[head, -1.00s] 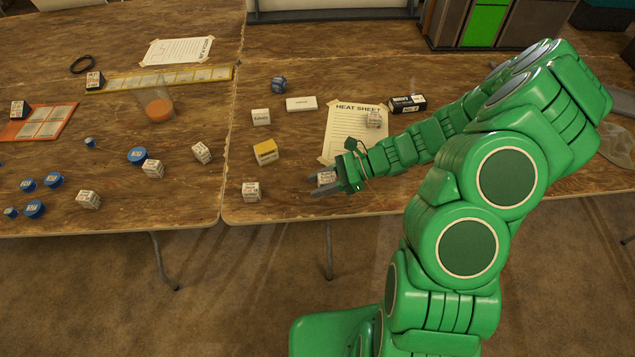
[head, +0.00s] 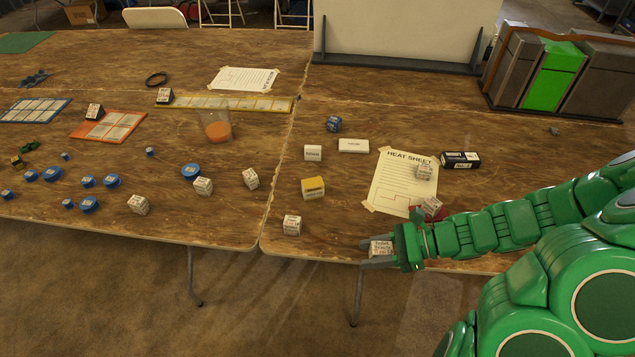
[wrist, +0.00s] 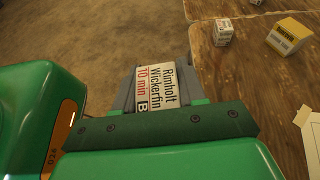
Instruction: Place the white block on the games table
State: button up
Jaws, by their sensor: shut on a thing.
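A white block (head: 380,248) with printed text is between the fingers of my gripper (head: 371,252), at the front edge of the right-hand wooden table (head: 340,225). In the wrist view the block (wrist: 162,88) shows "Rimholt Wickerfin 10 min" in black and red. The gripper's grey fingers (wrist: 158,78) are shut on its sides, with carpet behind it. The left-hand wooden table (head: 120,215) holds blue discs (head: 190,171), a game card (head: 108,127) and several white printed blocks (head: 203,186). No label shows which table is the games table.
On the right-hand table are a yellow block (head: 313,188), a white block (head: 292,225), a heat sheet (head: 395,185) with small blocks, and a black box (head: 460,160). An orange drink (head: 217,132) stands on the left-hand table. Carpet (head: 120,290) lies in front.

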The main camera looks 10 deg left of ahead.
jog(key=w+a, duration=0.4)
jog(key=a, duration=0.3)
jog(key=w+a, duration=0.5)
jog(key=a, duration=0.2)
jog(key=a+t, duration=0.1)
jog(key=a, duration=1.5)
send_over(239, 208)
jog(key=s, duration=0.1)
jog(key=shift+m, duration=0.4)
jog(key=f, duration=0.5)
jog(key=d+f, duration=0.1)
jog(key=f, duration=0.2)
jog(key=shift+s, duration=0.15)
jog(key=shift+w+a+f, duration=0.55)
jog(key=shift+w+f, duration=0.1)
jog(key=shift+f, duration=1.7)
jog(key=shift+f, duration=0.15)
